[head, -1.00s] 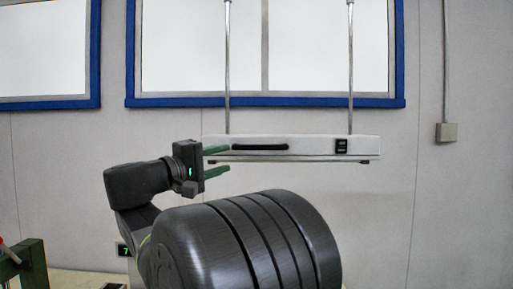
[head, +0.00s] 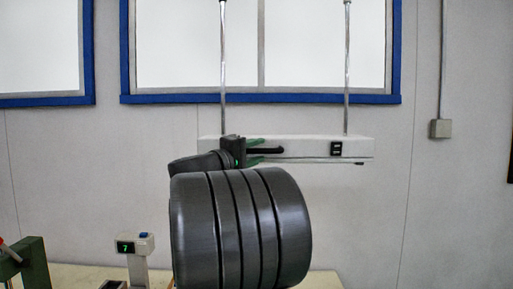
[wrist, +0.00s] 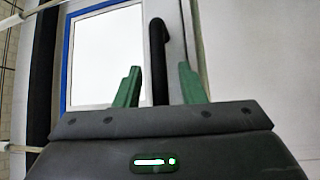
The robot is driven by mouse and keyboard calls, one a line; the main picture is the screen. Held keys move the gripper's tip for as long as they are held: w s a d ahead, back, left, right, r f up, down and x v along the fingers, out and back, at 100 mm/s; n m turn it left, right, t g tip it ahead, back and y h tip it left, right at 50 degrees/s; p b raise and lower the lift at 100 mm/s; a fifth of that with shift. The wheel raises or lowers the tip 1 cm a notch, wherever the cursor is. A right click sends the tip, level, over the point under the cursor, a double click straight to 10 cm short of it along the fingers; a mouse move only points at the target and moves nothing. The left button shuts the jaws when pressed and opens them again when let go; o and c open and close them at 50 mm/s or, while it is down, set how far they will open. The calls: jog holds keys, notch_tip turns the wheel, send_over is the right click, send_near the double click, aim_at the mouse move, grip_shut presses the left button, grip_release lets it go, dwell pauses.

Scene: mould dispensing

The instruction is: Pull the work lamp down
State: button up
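The work lamp (head: 312,146) is a long white bar hanging level from two metal rods in the head view. A black handle (head: 274,151) is on its front, and a small black switch panel (head: 336,149) is farther right. My gripper (head: 260,150) is at the left end of the handle with its green fingers pointing right. In the wrist view the handle (wrist: 158,62) stands between the spread green fingers (wrist: 159,70), with gaps on both sides. My gripper is open. My arm hides part of the lamp's left end.
Blue-framed windows (head: 260,98) and a pale wall are behind the lamp. A small device with a green display (head: 126,247) and a green stand (head: 30,262) are at the lower left. The space right of the lamp is clear.

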jog(key=shift+w+d, duration=0.1)
jog(key=shift+c, duration=0.3)
grip_shut()
jog(key=shift+f, duration=0.1)
notch_tip(320, 180, down, 30)
jog(key=b, duration=3.2)
jog(key=shift+f, duration=0.35)
jog(key=shift+o, duration=0.3)
grip_release()
